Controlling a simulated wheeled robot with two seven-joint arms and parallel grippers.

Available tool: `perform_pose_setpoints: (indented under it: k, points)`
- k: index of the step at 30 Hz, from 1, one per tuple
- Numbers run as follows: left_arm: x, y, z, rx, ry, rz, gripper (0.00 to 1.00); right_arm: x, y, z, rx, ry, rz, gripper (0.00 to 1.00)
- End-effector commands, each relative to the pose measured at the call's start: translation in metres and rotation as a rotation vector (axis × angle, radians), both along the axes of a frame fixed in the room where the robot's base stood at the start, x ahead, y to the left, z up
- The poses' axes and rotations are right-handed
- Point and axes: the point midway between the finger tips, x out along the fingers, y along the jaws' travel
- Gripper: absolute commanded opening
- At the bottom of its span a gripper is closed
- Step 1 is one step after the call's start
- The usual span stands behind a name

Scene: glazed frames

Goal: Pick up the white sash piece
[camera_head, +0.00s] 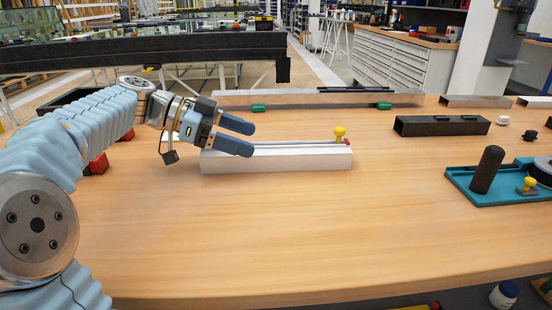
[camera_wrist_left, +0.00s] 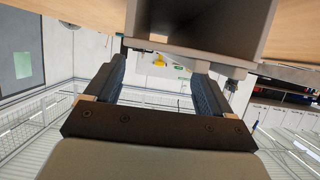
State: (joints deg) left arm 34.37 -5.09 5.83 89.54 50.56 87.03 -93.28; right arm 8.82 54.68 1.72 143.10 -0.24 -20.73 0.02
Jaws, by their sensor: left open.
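The white sash piece (camera_head: 285,161) is a long pale bar lying left to right on the wooden table. A yellow knob (camera_head: 339,134) stands near its right end. My left gripper (camera_head: 246,139) is at its left end, with its two blue-grey fingers apart and nothing visibly held between them. In the head view the fingers overlap the top of that end; contact cannot be told. In the left wrist view, a hollow grey profile end (camera_wrist_left: 190,52) shows beyond the open fingers (camera_wrist_left: 160,75), probably this piece. My right gripper is not in view.
A long grey rail (camera_head: 320,99) with green clamps lies behind the piece. A dark hollow profile (camera_head: 442,126) lies at back right. A teal fixture (camera_head: 482,196) with a dark cylinder (camera_head: 487,170) stands at right. Red blocks (camera_head: 98,164) are beside my arm. The front table is clear.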

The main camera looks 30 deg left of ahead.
Motion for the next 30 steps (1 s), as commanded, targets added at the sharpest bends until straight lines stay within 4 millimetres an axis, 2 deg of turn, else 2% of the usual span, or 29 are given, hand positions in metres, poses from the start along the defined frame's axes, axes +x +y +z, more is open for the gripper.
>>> perform_pose_setpoints:
  k: [3, 7, 15, 17, 30]
  points:
    - [0.011, -0.015, -0.006, -0.002, 0.003, -0.002, 0.83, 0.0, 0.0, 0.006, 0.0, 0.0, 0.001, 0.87]
    - [0.019, -0.029, -0.014, 0.0, 0.0, -0.001, 0.83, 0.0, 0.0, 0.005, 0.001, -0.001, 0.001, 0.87]
    - [0.021, -0.032, -0.016, 0.0, 0.0, 0.0, 0.83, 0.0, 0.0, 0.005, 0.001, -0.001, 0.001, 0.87]
    - [0.021, -0.032, -0.016, 0.0, 0.0, 0.0, 0.75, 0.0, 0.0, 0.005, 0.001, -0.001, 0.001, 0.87]
    - [0.021, -0.032, -0.016, 0.0, 0.0, 0.0, 0.08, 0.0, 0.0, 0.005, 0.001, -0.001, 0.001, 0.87]
